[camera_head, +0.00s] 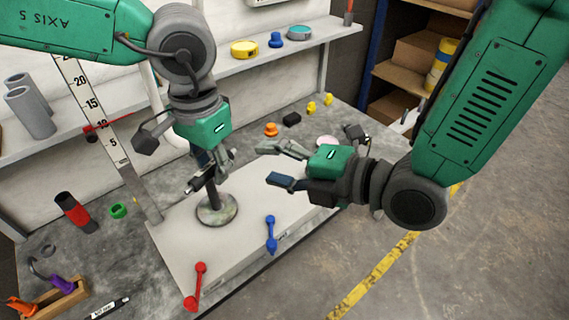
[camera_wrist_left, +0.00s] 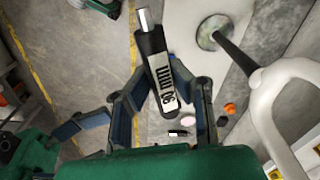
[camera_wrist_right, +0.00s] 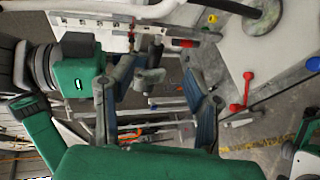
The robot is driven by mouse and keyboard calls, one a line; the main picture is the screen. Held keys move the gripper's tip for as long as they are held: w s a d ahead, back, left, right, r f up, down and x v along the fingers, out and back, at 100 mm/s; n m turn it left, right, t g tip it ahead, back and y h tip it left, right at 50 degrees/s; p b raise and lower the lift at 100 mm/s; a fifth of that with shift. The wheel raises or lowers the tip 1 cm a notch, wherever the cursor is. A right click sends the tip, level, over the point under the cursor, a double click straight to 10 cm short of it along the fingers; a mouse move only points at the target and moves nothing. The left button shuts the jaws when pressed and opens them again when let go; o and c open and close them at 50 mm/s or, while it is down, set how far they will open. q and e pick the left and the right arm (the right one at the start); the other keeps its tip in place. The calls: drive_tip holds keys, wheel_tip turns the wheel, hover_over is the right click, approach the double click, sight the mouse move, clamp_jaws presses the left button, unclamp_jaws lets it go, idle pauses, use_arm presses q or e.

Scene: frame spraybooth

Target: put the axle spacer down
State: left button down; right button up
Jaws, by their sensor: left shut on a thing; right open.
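The axle spacer appears to be the black cylinder with a white "30 mm" label and silver tip (camera_wrist_left: 159,70) in the left wrist view. My left gripper (camera_head: 207,172) is shut on it, above the work board. In the head view the spacer is small, dark and partly hidden by the fingers. My left gripper seems close to the dark post of a round metal stand (camera_head: 217,209); I cannot tell whether they touch. My right gripper (camera_head: 283,165) is open and empty, to the right of the stand, above the board.
The pale board (camera_head: 180,243) carries a red lever (camera_head: 197,285) and a blue lever (camera_head: 270,234). A wooden tray (camera_head: 62,300) with tools and a black marker-like piece (camera_head: 108,308) lie front left. A red-black cylinder (camera_head: 74,211) lies left. Orange and yellow knobs stand behind.

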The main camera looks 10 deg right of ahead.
sight(231, 157)
drive_tip(key=x, duration=1)
drive_tip(key=shift+a, duration=0.1)
drive_tip(key=shift+f, duration=0.1)
clamp_jaws()
use_arm(q)
drive_tip(key=c, duration=1.4)
unclamp_jaws()
drive_tip(key=shift+r, duration=0.15)
